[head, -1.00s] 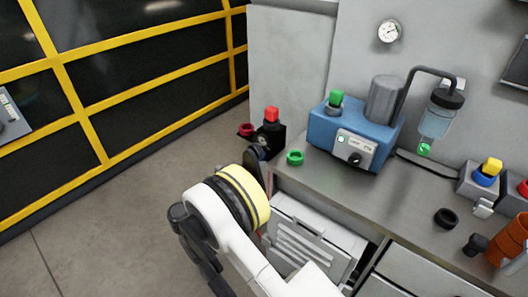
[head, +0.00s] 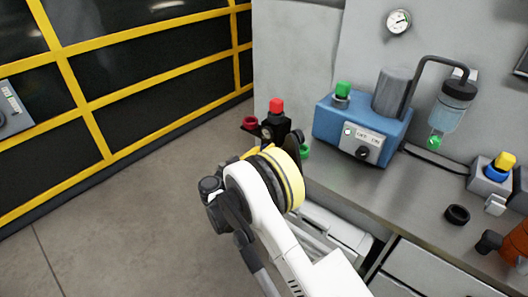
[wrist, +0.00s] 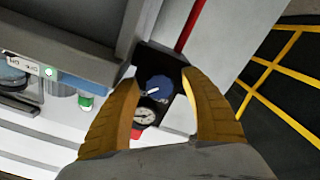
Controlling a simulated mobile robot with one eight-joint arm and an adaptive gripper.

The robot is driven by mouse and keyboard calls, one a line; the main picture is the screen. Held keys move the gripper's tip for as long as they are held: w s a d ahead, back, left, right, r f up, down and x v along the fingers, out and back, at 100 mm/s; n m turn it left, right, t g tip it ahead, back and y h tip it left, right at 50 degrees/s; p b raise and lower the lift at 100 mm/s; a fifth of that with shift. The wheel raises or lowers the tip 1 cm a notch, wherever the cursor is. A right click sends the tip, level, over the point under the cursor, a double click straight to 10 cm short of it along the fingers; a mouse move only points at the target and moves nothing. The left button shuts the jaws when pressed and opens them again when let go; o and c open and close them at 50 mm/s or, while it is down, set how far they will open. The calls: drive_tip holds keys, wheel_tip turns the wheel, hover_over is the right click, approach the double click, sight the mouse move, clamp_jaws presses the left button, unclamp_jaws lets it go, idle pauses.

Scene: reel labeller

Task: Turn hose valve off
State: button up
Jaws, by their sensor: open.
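A black block (head: 272,131) with a red cap (head: 276,105) stands at the bench's left end in the head view. The blue knob appears to be the hose valve; no label is readable. My gripper (wrist: 161,76) is open, its yellow-brown fingers on either side of the knob in the picture. Contact cannot be made out. My wrist hides most of the fingers in the head view.
A blue pump unit (head: 342,137) with a grey cylinder and switch panel stands on the bench (head: 400,195). A red pipe (wrist: 190,25) runs from the block. Open floor lies left, before a yellow-framed fence (head: 99,103).

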clamp_jaws()
drive_tip(key=shift+n, duration=0.3)
drive_tip(key=n, duration=0.3)
drive_tip(key=shift+n, duration=0.3)
drive_tip(key=n, duration=0.4)
drive_tip(key=shift+n, duration=0.3)
drive_tip(key=n, duration=0.4)
drive_tip(key=shift+n, duration=2.5)
